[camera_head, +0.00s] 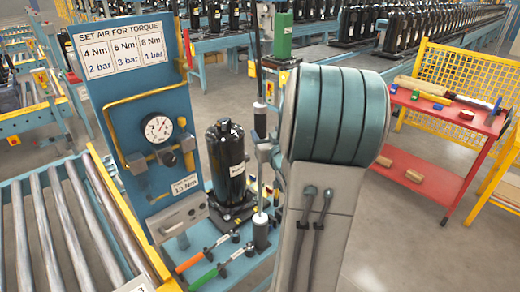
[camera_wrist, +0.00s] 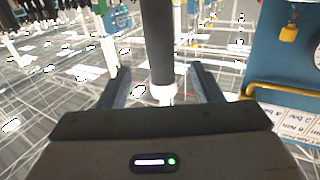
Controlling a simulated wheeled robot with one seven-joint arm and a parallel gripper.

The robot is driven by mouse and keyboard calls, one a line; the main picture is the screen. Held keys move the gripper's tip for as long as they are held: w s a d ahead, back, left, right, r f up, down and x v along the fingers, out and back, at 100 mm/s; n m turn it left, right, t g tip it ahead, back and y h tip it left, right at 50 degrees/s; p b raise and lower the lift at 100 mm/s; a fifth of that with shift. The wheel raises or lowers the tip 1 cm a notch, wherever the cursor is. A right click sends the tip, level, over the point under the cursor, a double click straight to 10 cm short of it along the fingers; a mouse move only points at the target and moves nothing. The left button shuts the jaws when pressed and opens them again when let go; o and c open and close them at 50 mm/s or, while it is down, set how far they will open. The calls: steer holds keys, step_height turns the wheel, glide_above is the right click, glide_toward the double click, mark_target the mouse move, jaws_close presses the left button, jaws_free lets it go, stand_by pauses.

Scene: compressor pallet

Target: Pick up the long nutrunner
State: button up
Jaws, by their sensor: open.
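A long upright tool, which I take for the long nutrunner (camera_head: 260,122), stands right of the black compressor in the head view. It has a dark upper body, a thin silver shaft and a dark lower end. In the wrist view a dark cylinder with a pale lower section, apparently this nutrunner (camera_wrist: 158,45), stands upright between the fingers. My gripper (camera_wrist: 160,72) is open, with visible gaps on both sides of the cylinder. In the head view my arm covers much of the area right of the tool, and the fingers are hard to make out.
The blue gauge panel (camera_head: 125,110) stands left of the black compressor (camera_head: 227,165). Orange-handled (camera_head: 190,262) and green-handled (camera_head: 205,279) tools lie in front. A roller conveyor (camera_head: 60,235) is at left. A red table (camera_head: 445,120) stands at right beside open floor.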

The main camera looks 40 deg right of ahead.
mark_target(262, 126)
steer(key=shift+p+x, duration=0.65)
steer(key=shift+x, duration=1.7)
steer(key=shift+p+x, duration=0.95)
steer(key=shift+x, duration=1.25)
steer(key=shift+f, duration=0.1)
jaws_close()
